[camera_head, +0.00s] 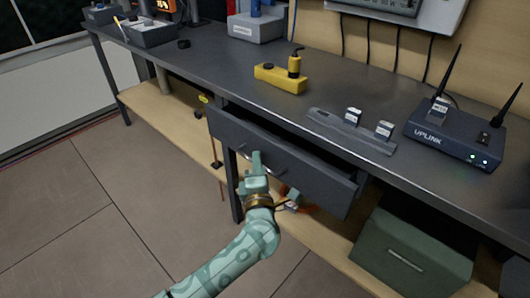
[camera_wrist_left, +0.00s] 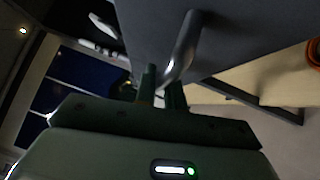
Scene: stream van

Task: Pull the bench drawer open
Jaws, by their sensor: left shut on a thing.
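The bench drawer (camera_head: 315,180) is a dark grey front under the workbench top. It stands partly out, with a dark gap showing behind its upper edge. My left gripper (camera_head: 257,165) is at the drawer front, shut on its bar handle (camera_wrist_left: 181,48). In the left wrist view the handle is a curved metal bar running down from the drawer's dark face to between my left fingers (camera_wrist_left: 162,90). In the head view the gripper hides part of the handle. My right gripper is in neither view.
On the bench top (camera_head: 215,75) are a yellow block (camera_head: 280,79), a grey rail (camera_head: 345,132) with small blocks, and an UPLINK router (camera_head: 445,135). A green box (camera_head: 410,255) sits on the lower shelf at right. The tiled floor (camera_head: 95,205) at left is clear.

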